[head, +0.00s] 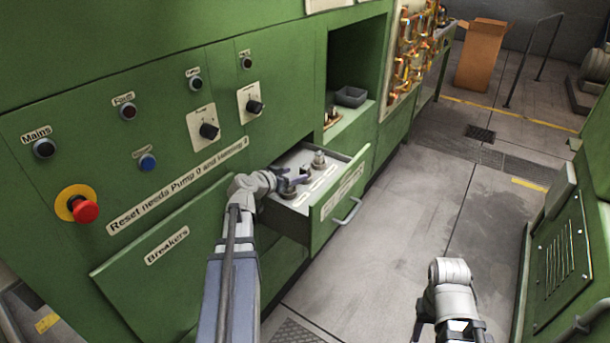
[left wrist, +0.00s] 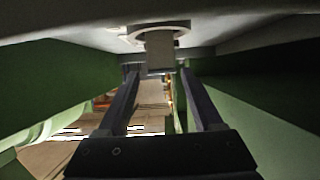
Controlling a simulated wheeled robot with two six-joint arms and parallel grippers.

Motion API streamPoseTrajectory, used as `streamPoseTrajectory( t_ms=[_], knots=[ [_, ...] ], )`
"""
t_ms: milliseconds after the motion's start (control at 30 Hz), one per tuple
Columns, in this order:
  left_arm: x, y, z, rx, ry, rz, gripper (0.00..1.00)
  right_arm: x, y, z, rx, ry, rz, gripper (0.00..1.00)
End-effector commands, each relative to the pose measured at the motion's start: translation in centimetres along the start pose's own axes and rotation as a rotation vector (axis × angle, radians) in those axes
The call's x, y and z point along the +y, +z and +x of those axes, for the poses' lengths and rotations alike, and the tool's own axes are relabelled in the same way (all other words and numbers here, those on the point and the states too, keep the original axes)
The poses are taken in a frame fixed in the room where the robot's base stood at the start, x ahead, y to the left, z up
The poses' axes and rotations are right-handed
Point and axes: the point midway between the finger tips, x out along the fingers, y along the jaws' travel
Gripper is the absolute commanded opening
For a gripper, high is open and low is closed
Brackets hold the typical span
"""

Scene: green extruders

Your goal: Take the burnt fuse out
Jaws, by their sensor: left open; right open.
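An open drawer (head: 335,205) in the green cabinet holds a metallic fuse-like piece (head: 318,160) and dark round fittings beside labels. My left gripper (head: 290,182) reaches over the drawer's near part, open, with its fingers by a dark fitting. Which piece is burnt I cannot tell. My right gripper (head: 418,325) is open, away from the cabinet, low in the head view and partly cut off.
The panel carries a red emergency button (head: 85,211), a blue button (head: 147,162) and black knobs (head: 209,131). A "Breakers" panel (head: 165,260) lies left of the drawer. A grey tray (head: 351,96) sits in the open niche. A green cabinet (head: 565,260) stands right; floor between is clear.

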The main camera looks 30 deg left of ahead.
Motion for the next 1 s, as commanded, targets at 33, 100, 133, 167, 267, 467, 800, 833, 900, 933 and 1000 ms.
streamPoseTrajectory(
  t_ms=[33, 100, 133, 167, 267, 467, 800, 833, 900, 933, 1000],
  knots=[
    [0.0, 0.0, 0.1, 0.000, -0.001, 0.000, 0.67, 0.0, 0.0, 0.1, 0.000, 0.000, 0.000, 0.50],
    [0.0, 0.0, 0.1, 0.000, -0.001, 0.000, 0.67, 0.0, 0.0, 0.1, 0.000, 0.000, 0.000, 0.50],
    [-0.1, 0.0, 0.3, 0.000, -0.001, 0.000, 0.67, 0.0, 0.0, 0.1, 0.000, 0.000, 0.000, 0.50],
    [-0.1, 0.1, 0.5, 0.000, -0.001, 0.000, 0.67, 0.0, 0.0, 0.2, 0.000, 0.000, 0.000, 0.50],
    [-0.3, 0.1, 1.5, 0.000, -0.001, 0.000, 0.67, -0.1, -0.1, 0.7, 0.000, 0.000, 0.000, 0.50],
    [-0.6, 0.2, 4.5, -0.001, 0.000, 0.001, 0.67, -0.2, -0.1, 1.9, 0.000, 0.000, 0.000, 0.50],
    [-0.4, 0.0, 5.2, 0.000, -0.001, 0.000, 0.64, -0.2, -0.1, 2.0, 0.000, 0.000, 0.000, 0.50],
    [-0.4, 0.0, 5.2, 0.000, -0.001, 0.000, 0.60, -0.2, -0.1, 2.0, 0.000, 0.000, 0.000, 0.50],
    [-0.4, 0.0, 5.2, 0.000, -0.001, 0.000, 0.52, -0.2, -0.1, 2.0, 0.000, 0.000, 0.000, 0.50],
    [-0.4, 0.0, 5.2, 0.000, -0.001, 0.000, 0.49, -0.2, -0.1, 2.0, 0.000, 0.000, 0.000, 0.50],
    [-0.4, 0.0, 5.2, 0.000, -0.001, 0.000, 0.41, -0.2, -0.1, 2.0, 0.000, 0.000, 0.000, 0.50]
  ],
)
